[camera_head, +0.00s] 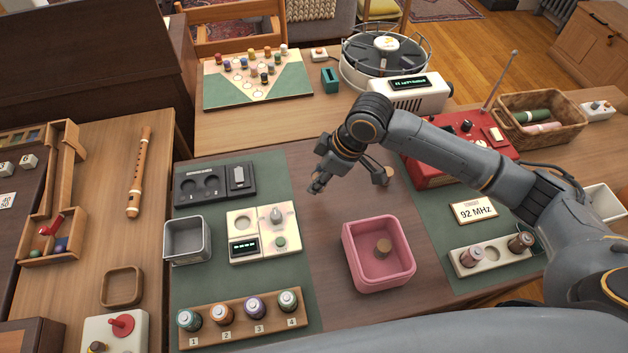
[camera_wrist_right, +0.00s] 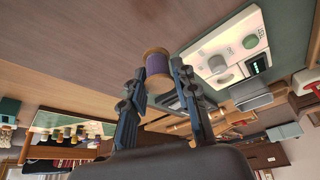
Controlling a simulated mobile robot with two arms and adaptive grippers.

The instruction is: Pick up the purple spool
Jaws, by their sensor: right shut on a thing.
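The purple spool (camera_wrist_right: 158,66) is between the two fingers of my right gripper (camera_wrist_right: 157,82) in the right wrist view. It has a tan end, and the fingers are shut on its sides near their tips. In the head view my right gripper (camera_head: 317,183) is above the brown middle of the table, behind and left of the pink bin (camera_head: 352,240). The spool is too small and hidden there to make out clearly. My left gripper is not in view.
A wooden rack (camera_head: 215,330) with several numbered coloured pieces stands at the front left. A red radio (camera_head: 430,172) stands to the right.

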